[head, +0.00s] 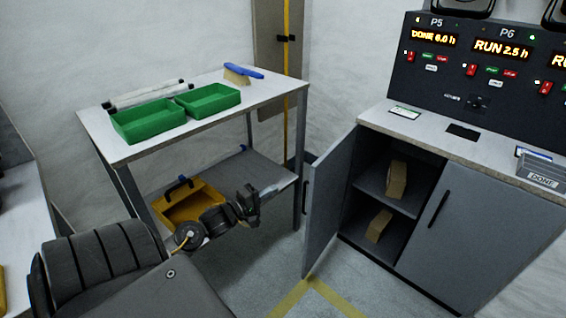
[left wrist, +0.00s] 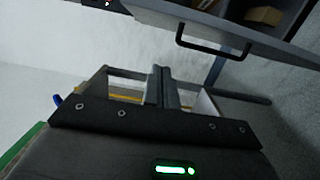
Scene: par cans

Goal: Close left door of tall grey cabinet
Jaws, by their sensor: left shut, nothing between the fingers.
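The grey cabinet (head: 440,222) stands at the right. Its left door (head: 328,215) is swung open toward the viewer, showing the shelf and two tan boxes (head: 396,180) inside. The door's dark handle (head: 305,197) faces left. The right door (head: 465,225) is shut. My left gripper (head: 252,198) is in front of the workbench's lower shelf, left of the open door and apart from it. In the left wrist view, the gripper's fingers (left wrist: 161,76) are together and empty, with the door (left wrist: 245,30) and its handle (left wrist: 213,47) beyond them. My right gripper is out of view.
A workbench (head: 265,92) with green trays (head: 150,121) and a blue-handled brush (head: 240,74) stands left of the cabinet. A yellow bin (head: 190,205) is on its lower shelf (head: 235,168). Control panels (head: 480,65) stand on the cabinet top. Floor around the door is clear.

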